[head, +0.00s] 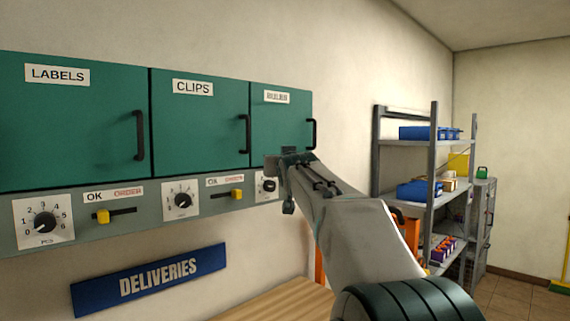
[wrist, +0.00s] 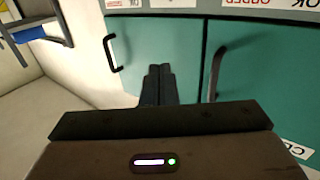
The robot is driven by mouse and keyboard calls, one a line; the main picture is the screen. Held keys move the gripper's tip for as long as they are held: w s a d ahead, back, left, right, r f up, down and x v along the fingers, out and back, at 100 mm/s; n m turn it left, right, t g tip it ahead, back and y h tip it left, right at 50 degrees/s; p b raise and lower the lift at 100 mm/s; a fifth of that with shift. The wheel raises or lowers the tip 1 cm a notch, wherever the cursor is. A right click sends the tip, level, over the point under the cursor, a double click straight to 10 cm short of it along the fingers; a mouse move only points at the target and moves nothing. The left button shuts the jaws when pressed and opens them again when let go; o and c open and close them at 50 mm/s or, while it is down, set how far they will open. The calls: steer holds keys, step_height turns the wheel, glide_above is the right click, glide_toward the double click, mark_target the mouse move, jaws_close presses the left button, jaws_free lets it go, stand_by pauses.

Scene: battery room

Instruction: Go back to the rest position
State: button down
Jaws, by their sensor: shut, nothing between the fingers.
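My gripper (wrist: 158,72) shows in the wrist view with its two dark fingers together and nothing between them. It is in front of the green cabinet doors, between two black handles. In the head view my arm reaches up from the lower right, and its end is in front of the lower part of the right-hand door (head: 281,115), hiding part of the panel below it. I cannot tell whether the fingers touch the door. The right-hand door's handle (head: 313,133) is just right of my arm's end. The CLIPS door (head: 205,128) and LABELS door (head: 75,135) look shut.
Below the doors, a grey panel has dials (head: 43,222) and yellow sliders (head: 103,216). A blue DELIVERIES sign (head: 150,279) hangs above a wooden top (head: 265,303). A grey shelf rack (head: 434,190) with blue bins stands at the right. A patch of tiled floor (head: 515,293) beyond looks clear.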

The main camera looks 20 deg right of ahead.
steer(key=s+a+f+g+y, duration=0.1)
steer(key=s+a+f+g, duration=0.3)
steer(key=s+f, duration=0.9)
steer(key=s+a+f+n+g+y, duration=0.1)
steer(key=s+a+f+g, duration=0.3)
steer(key=s+f, duration=0.9)
steer(key=s+a+f+n+g+y, duration=0.1)
steer(key=s+a+f+g, duration=0.3)
steer(key=s+f, duration=0.9)
steer(key=shift+a+f+g+y, duration=0.3)
steer(key=shift+g+y, duration=0.1)
steer(key=shift+g, duration=0.6)
